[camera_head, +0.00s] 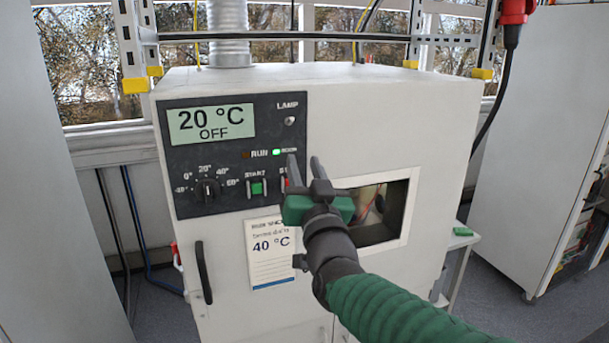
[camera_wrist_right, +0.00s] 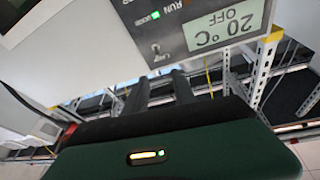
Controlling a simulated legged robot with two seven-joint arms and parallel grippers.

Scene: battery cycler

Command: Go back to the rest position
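My right gripper (camera_head: 305,160) is in front of the white chamber's dark control panel (camera_head: 240,140), beside the START and red stop buttons. Its two dark fingers are apart with nothing between them. The right wrist view also shows the spread, empty fingers (camera_wrist_right: 159,82), with the panel upside down beyond them. I cannot tell whether a fingertip touches the panel. The display (camera_head: 211,122) reads 20 °C and OFF. The START button (camera_head: 257,188) is green; the red button (camera_head: 284,184) is partly hidden by the gripper. The green lamp by DOOR is lit. My left gripper is in neither view.
The white chamber (camera_head: 400,110) fills the middle, with a window (camera_head: 390,205) partly behind my right arm. A label (camera_head: 270,252) reads 40 °C. A black door handle (camera_head: 203,272) sticks out at lower left. Tall grey cabinets (camera_head: 540,130) stand on both sides.

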